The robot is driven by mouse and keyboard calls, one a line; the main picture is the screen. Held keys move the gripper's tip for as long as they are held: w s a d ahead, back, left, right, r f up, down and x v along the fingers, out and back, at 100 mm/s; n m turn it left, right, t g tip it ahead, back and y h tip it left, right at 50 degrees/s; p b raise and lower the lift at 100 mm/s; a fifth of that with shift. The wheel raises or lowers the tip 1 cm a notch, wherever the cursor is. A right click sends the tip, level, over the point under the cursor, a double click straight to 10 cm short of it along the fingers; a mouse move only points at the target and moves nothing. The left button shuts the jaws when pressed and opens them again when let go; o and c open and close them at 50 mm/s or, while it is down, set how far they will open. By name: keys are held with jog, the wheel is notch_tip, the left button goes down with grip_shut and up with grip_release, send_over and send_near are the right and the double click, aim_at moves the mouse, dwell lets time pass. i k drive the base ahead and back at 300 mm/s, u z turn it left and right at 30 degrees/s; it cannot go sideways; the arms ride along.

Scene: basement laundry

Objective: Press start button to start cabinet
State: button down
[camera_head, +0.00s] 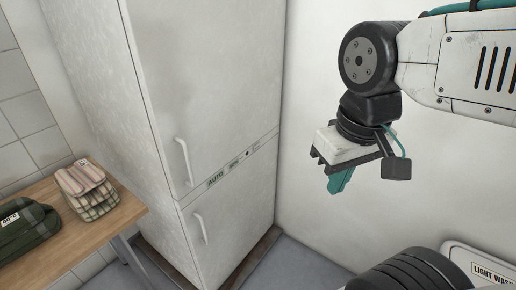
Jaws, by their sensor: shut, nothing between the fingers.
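The cabinet (215,90) is a tall white unit with an upper and a lower door, each with a white handle. Between the doors runs a strip panel (238,166) with a green "AUTO" label, small markings and a small dark round spot (248,153). The markings are too small to tell which one is the start button. My gripper (338,184) has teal fingers and is shut and empty. It hangs in the air to the right of the cabinet, pointing down, apart from the panel.
A wooden table (130,212) at the left bears folded striped cloth (87,188) and a dark green folded cloth (27,228). A white thing labelled "LIGHT WAS..." (490,268) is at the lower right. A white wall (310,120) stands behind my gripper. Grey floor (295,265) shows in front.

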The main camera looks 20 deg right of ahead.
aim_at(256, 147)
jog(key=k, duration=1.35)
jog(key=u, duration=0.4)
jog(key=i, duration=0.45)
jog(key=u, duration=1)
jog(key=i, duration=1.25)
jog(key=z, duration=0.9)
jog(key=i, duration=0.4)
jog(key=z, duration=0.4)
